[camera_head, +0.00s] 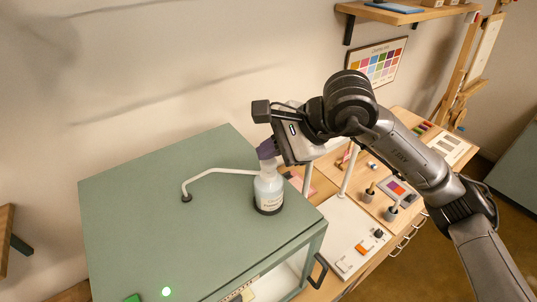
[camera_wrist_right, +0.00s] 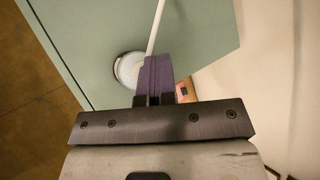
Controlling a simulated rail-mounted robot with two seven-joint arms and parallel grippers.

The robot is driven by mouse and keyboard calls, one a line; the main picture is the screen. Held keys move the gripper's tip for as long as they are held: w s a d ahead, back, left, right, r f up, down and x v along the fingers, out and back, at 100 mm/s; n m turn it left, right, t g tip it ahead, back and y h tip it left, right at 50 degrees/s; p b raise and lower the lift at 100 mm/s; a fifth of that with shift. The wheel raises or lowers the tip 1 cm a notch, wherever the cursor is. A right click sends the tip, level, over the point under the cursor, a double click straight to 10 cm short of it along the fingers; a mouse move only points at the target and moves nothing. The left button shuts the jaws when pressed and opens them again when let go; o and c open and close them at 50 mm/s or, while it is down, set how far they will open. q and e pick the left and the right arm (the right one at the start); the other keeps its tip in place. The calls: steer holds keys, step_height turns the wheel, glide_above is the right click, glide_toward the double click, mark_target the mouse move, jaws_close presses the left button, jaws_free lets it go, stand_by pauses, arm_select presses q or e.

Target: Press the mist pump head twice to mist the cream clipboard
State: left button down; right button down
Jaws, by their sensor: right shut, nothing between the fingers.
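In the wrist view the bottle (camera_wrist_right: 127,68) shows just left of the fingertips (camera_wrist_right: 155,62). I cannot clearly make out the cream clipboard. My left gripper is not in view.
To the right, a wooden table holds a white board (camera_head: 345,225) and small pots (camera_head: 391,211). A wall shelf (camera_head: 400,14) is above.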

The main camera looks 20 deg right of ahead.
mark_target(270, 162)
steer(key=shift+r+p, duration=0.45)
steer(key=shift+r, duration=0.45)
steer(key=shift+r, duration=0.1)
steer(key=shift+r+p, duration=1.35)
steer(key=shift+r, duration=1.1)
